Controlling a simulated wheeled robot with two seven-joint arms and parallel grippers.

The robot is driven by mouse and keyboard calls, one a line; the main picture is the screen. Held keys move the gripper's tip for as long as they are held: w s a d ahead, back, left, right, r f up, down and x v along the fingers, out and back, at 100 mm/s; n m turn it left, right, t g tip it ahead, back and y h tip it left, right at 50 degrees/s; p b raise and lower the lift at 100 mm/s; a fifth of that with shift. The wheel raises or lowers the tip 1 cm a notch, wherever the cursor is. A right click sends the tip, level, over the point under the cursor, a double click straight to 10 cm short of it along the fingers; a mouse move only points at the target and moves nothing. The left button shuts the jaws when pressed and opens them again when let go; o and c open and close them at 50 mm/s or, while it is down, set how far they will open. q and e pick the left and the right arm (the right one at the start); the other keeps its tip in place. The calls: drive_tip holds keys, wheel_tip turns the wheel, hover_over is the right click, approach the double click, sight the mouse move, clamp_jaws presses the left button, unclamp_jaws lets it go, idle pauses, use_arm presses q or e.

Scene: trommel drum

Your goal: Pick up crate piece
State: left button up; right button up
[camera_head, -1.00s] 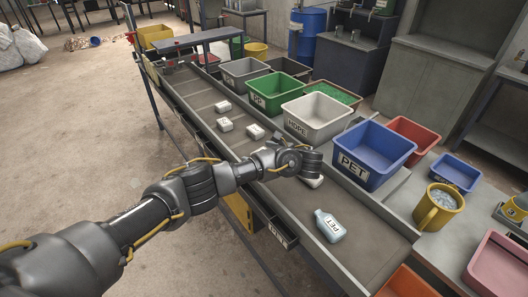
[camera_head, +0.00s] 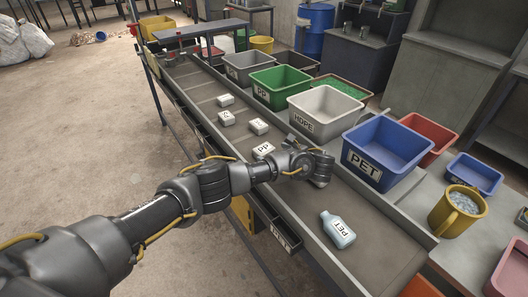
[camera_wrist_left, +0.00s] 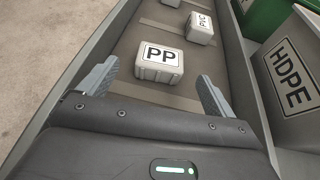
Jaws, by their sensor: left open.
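The crate piece is a small pale block labelled PP (camera_head: 263,150), lying on the sorting belt. In the left wrist view the PP block (camera_wrist_left: 165,64) sits ahead of and between my two fingers, with a gap to each. My left gripper (camera_head: 318,168) is over the belt, to the right of the block in the head view. In the left wrist view the gripper (camera_wrist_left: 155,88) is open and empty. In the head view its fingers are hard to make out. My right gripper is not in view.
Several other pale blocks (camera_head: 258,127) lie farther up the belt (camera_head: 300,205). A PET bottle (camera_head: 338,230) lies nearer. Bins line the belt's far side: blue PET (camera_head: 365,163), white HDPE (camera_head: 302,119) and green PP (camera_head: 262,93). Raised rails edge the belt.

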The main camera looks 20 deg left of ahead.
sight(265, 149)
use_arm(q)
drive_tip(key=shift+w+a, duration=0.1)
drive_tip(key=shift+a, duration=0.1)
drive_tip(key=p+x, duration=0.1)
drive_tip(key=x, duration=0.3)
drive_tip(key=shift+w+a+f, duration=0.1)
drive_tip(key=shift+w+a, duration=0.15)
drive_tip(key=shift+a, duration=0.05)
drive_tip(key=c, duration=1.1)
